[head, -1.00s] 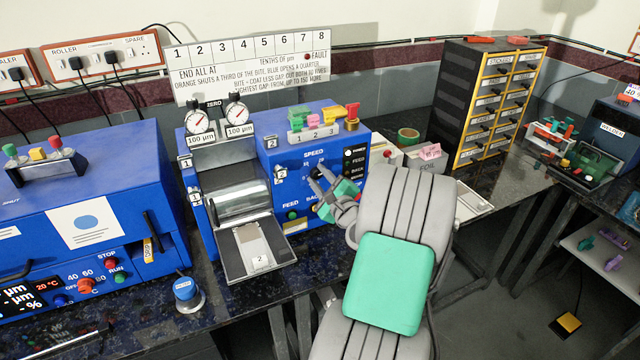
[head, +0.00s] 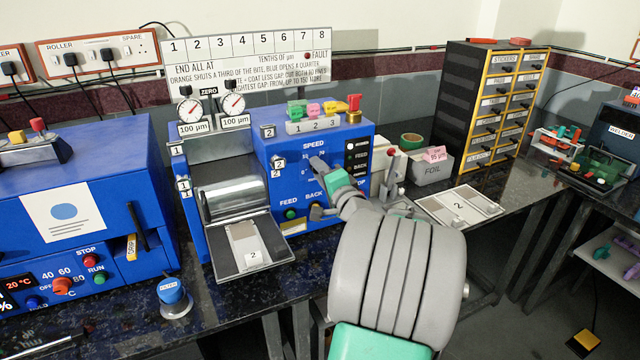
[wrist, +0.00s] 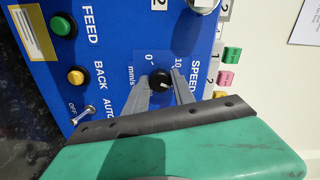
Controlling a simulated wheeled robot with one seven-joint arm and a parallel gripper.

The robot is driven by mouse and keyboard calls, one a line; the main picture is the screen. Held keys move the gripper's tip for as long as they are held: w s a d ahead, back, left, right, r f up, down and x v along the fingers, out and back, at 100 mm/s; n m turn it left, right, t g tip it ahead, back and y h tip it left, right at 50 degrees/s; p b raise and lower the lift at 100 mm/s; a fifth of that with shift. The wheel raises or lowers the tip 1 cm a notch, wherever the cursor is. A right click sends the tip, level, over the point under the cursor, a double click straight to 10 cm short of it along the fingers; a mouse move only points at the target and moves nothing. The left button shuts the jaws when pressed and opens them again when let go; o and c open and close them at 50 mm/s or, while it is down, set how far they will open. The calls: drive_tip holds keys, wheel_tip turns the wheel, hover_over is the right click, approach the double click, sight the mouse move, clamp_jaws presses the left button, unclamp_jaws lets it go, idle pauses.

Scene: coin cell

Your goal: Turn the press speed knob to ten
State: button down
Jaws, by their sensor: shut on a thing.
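The press (head: 262,150) is a blue machine with a steel roller and two dial gauges. Its speed knob (wrist: 159,80) is small and black, under the word SPEED, with a scale reading 0 and 10 mm/s. In the wrist view a pale pointer mark on the knob points toward the 10 side. My gripper (wrist: 162,84) is shut on the knob, one finger on each side of it. In the head view my gripper (head: 318,168) is at the press front and its fingers largely hide the knob.
Close to the knob are a green FEED button (wrist: 63,26), a yellow BACK button (wrist: 76,76) and an AUTO toggle (wrist: 84,116). A foil box (head: 430,168) and a drawer cabinet (head: 468,100) stand to the right. A steel tray (head: 278,255) juts out below the roller.

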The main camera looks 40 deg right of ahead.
drive_tip(key=n+b, duration=0.3)
drive_tip(key=b, duration=0.2)
drive_tip(key=n+b, duration=0.4)
drive_tip(key=b, duration=0.1)
drive_tip(key=n+b, duration=0.4)
drive_tip(key=b, duration=0.2)
drive_tip(key=shift+f, duration=0.25)
drive_tip(key=shift+r+n, duration=0.15)
drive_tip(key=shift+n, duration=0.35)
drive_tip(key=c, duration=1.1)
unclamp_jaws()
drive_tip(key=shift+o, duration=0.2)
drive_tip(key=v, duration=0.7)
drive_tip(key=shift+s, duration=0.4)
